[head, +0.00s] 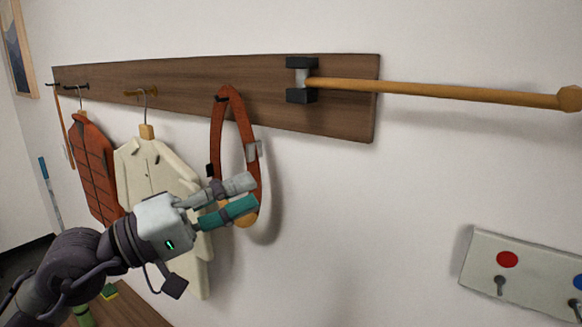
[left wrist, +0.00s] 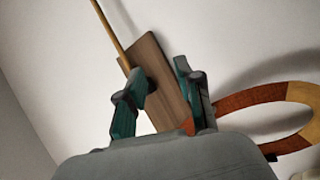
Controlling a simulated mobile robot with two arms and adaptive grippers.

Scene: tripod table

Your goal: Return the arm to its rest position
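My left gripper (head: 252,194) is in the lower left of the head view, in front of the wall. Its two fingers point to the right and overlap the lower part of a hanging red-brown loop with a tan bottom (head: 217,130). In the left wrist view the fingers (left wrist: 158,95) stand apart with nothing held between them. The loop (left wrist: 260,96) shows there at the right, beside and partly behind the right finger. Whether gripper and loop touch cannot be told. My right gripper is in neither view.
A wooden rack board (head: 200,75) on the wall carries hooks. A cream jacket (head: 150,170) and a rust vest (head: 93,165) hang left of the loop. A wooden rod (head: 440,92) sticks out from a dark bracket. A white panel (head: 530,270) with hooks is lower right. The wall between is clear.

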